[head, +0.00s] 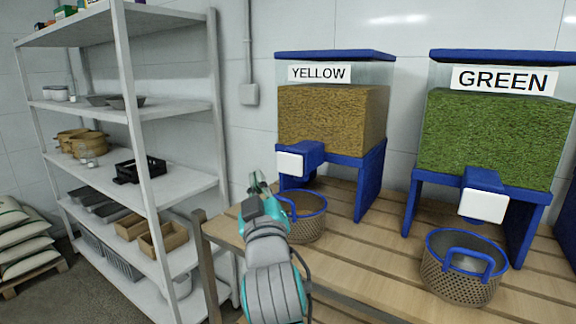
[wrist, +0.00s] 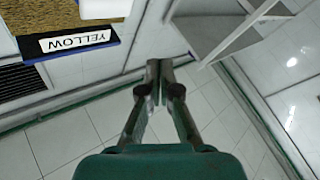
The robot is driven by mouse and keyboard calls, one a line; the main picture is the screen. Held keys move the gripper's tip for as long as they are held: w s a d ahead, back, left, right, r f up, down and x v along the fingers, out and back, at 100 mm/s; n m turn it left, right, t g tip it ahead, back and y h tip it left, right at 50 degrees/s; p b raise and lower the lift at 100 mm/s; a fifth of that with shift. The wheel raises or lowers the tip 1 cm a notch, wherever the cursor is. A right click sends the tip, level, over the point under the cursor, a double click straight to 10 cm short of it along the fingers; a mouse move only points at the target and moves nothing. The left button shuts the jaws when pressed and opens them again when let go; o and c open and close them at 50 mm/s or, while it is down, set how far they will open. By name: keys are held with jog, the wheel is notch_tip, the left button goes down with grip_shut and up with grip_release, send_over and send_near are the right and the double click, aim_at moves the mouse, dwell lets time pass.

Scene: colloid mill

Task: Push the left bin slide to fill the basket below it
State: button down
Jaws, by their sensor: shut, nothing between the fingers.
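The left bin (head: 330,115), labelled YELLOW, holds yellow-brown grain and stands on blue legs. Its slide has a white front plate (head: 290,163) on a blue housing. The basket (head: 309,222), tan with a blue rim, stands below it on the slatted table; my arm covers its left side and its contents cannot be made out. My gripper (head: 256,182) is shut and empty, left of the white plate and apart from it. In the wrist view its fingertips (wrist: 160,68) meet, with the upside-down YELLOW label (wrist: 75,41) at upper left.
A GREEN bin (head: 495,135) with its own white-fronted slide (head: 483,205) and basket (head: 462,275) stands to the right on the slatted table (head: 375,255). A metal shelf rack (head: 165,185) with trays and baskets is close on the left. Sacks (head: 28,240) lie beyond it.

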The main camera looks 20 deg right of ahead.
aim_at(286, 162)
jog(key=shift+s+a, duration=0.45)
jog(key=shift+w+d, duration=0.85)
jog(key=shift+d, duration=0.35)
jog(key=shift+w+d, duration=0.9)
jog(key=shift+d, duration=0.25)
jog(key=shift+w+d, duration=0.85)
jog(key=shift+d, duration=0.35)
jog(key=shift+w+d, duration=0.1)
jog(key=shift+d, duration=0.05)
jog(key=shift+w+d, duration=0.15)
jog(key=shift+d, duration=0.05)
jog(key=shift+w+d, duration=0.6)
jog(key=shift+d, duration=0.2)
dwell(0.4)
jog(key=shift+s+a, duration=0.85)
jog(key=shift+a, duration=0.25)
